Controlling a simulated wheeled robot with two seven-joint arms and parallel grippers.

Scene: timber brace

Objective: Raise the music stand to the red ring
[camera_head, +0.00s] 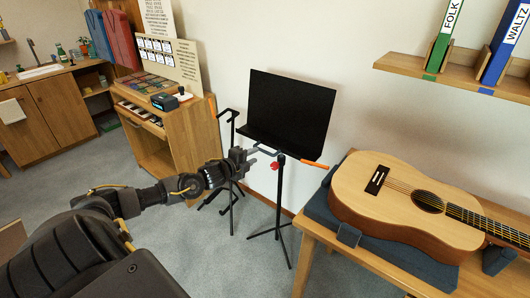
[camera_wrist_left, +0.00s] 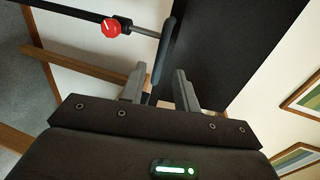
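The music stand has a black desk (camera_head: 290,108), tilted back, on a thin black post (camera_head: 279,195) with tripod legs on the floor. A red knob-like part (camera_head: 275,165) sits on the post below the desk; in the left wrist view the red part (camera_wrist_left: 111,28) carries a white mark. I cannot make out a separate red ring. My left gripper (camera_head: 252,153) is just left of the post, below the desk. In the left wrist view its fingers (camera_wrist_left: 161,87) are apart, with a dark grey bar (camera_wrist_left: 162,55) of the stand between or just beyond them. My right gripper is not in view.
A guitar (camera_head: 405,205) lies on a wooden table to the right. A second thin black stand (camera_head: 231,150) is close behind my left wrist. A wooden cabinet (camera_head: 185,125) stands behind it. An orange stick (camera_head: 314,163) shows beneath the desk's right end. A shelf (camera_head: 455,80) hangs upper right.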

